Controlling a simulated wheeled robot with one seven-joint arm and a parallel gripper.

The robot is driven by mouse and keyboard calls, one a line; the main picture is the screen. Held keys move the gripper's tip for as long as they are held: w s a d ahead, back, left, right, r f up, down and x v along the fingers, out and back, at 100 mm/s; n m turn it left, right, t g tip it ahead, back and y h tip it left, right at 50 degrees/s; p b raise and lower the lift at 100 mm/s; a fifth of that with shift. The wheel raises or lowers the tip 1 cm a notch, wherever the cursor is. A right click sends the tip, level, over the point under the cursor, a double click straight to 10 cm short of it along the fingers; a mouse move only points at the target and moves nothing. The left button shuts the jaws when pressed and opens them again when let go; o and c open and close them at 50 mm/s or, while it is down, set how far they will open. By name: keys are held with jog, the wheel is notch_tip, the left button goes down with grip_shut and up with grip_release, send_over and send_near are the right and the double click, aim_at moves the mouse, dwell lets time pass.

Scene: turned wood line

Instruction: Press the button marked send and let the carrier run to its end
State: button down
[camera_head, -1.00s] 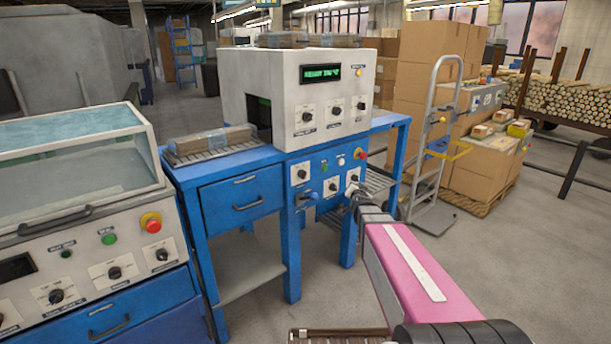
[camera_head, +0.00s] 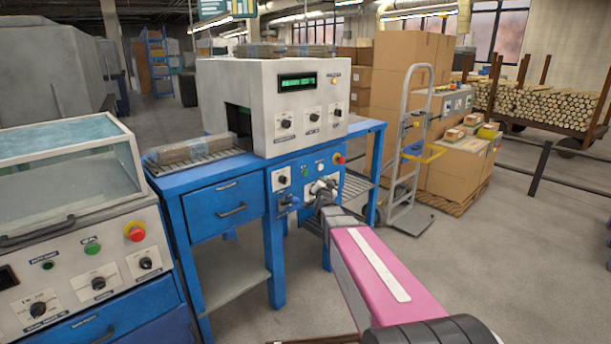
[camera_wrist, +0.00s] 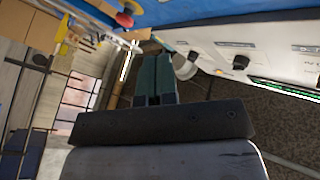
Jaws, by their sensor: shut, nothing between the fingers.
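The blue control panel (camera_head: 310,178) on the front of the machine carries a green button (camera_head: 304,171), a white button (camera_head: 320,167), a red stop button (camera_head: 339,158) and black knobs. Its labels are too small to read, so I cannot tell which button is marked send. My gripper (camera_head: 322,188) is at the panel's lower right and hides part of it. In the wrist view my gripper (camera_wrist: 153,68) is shut and empty. A pale round button or knob (camera_wrist: 185,66) shows just right of the fingertips; contact is unclear. I cannot make out the carrier.
A wrapped wooden bundle (camera_head: 195,148) lies on rollers at the machine's left opening. The white housing (camera_head: 275,110) has a lit green display (camera_head: 297,82). A glass-topped machine (camera_head: 70,220) stands at left. A hand truck (camera_head: 408,170) and cartons (camera_head: 400,95) stand at right.

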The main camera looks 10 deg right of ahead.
aim_at(305, 173)
jog(key=w+a, duration=0.4)
jog(key=w, duration=0.2)
jog(key=shift+a, duration=0.2)
jog(key=shift+w, duration=0.15)
dwell(1.9)
jog(key=shift+w+a, duration=0.25)
jog(key=shift+w, duration=0.05)
